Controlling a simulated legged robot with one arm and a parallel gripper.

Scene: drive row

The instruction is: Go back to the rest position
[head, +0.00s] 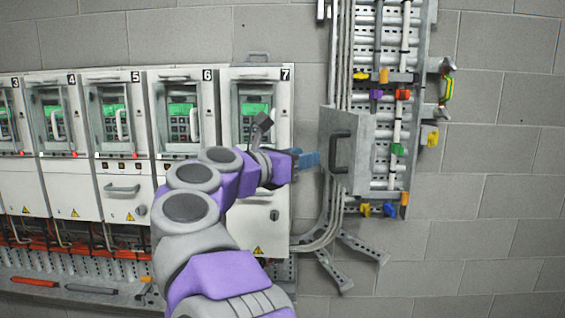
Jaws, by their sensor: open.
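My gripper (306,159) is at the end of my raised purple and grey arm, in front of the right side of the cabinet numbered 7 (283,100). Its blue fingers point right, towards the grey metal box with a black handle (340,152). The gripper is open, and I see nothing held between the fingers. A small gap seems to lie between the fingertips and the box, but I cannot tell the depth. My arm hides the lower part of cabinet 7 and part of cabinet 6 (210,95).
More numbered drive cabinets (112,165) stand in a row to the left. A cable ladder (385,120) with coloured clips runs up the wall. Red and dark tools (90,289) lie on the perforated shelf at lower left. The block wall (500,200) at right is bare.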

